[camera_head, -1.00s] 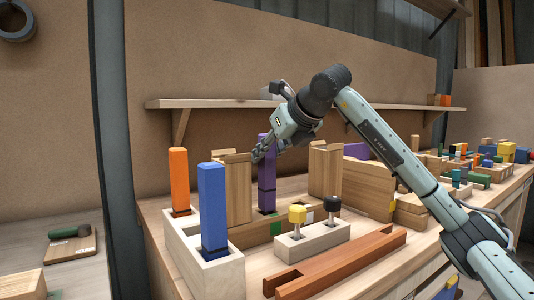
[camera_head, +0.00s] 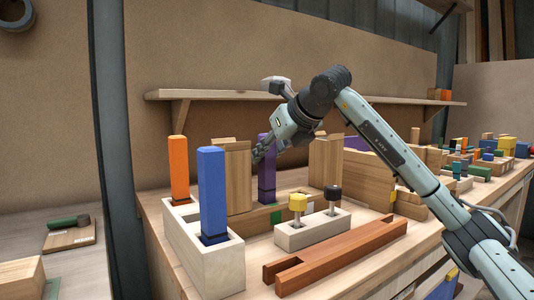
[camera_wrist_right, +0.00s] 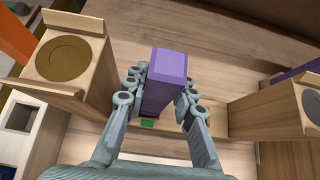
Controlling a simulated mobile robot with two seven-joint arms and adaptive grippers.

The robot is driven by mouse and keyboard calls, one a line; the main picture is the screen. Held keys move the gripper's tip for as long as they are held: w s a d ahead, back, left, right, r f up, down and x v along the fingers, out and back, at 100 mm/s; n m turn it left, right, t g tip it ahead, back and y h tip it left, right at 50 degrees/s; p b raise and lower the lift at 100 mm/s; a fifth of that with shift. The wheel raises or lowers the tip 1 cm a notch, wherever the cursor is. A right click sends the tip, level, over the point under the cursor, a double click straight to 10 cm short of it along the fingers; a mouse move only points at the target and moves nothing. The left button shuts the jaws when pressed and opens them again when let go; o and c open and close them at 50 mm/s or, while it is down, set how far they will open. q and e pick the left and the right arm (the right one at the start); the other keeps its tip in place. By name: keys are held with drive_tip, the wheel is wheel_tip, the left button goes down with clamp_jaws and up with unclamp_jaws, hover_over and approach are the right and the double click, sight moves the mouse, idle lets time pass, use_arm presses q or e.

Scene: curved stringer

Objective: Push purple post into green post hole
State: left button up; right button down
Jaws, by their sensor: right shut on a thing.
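The purple post (camera_head: 267,182) stands upright in a low wooden base between two tall light wood blocks, in the head view. A green mark (camera_head: 277,217) shows on the base beside the post's foot; the hole itself is hidden. My right gripper (camera_head: 264,153) is shut on the purple post near its top. In the right wrist view the gripper's fingers (camera_wrist_right: 159,98) flank the purple post (camera_wrist_right: 166,68) on both sides, and the green mark (camera_wrist_right: 147,124) shows below. My left gripper is not in view.
The wood blocks (camera_head: 238,178) and (camera_head: 325,160) stand close on either side. An orange post (camera_head: 178,168) and a blue post (camera_head: 213,190) stand at left. A base with yellow (camera_head: 297,202) and black (camera_head: 333,193) knobs and a reddish beam (camera_head: 340,255) lie in front.

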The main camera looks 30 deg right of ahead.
drive_tip(key=shift+f, duration=0.35)
drive_tip(key=c, duration=1.2)
unclamp_jaws()
drive_tip(key=v, duration=1.2)
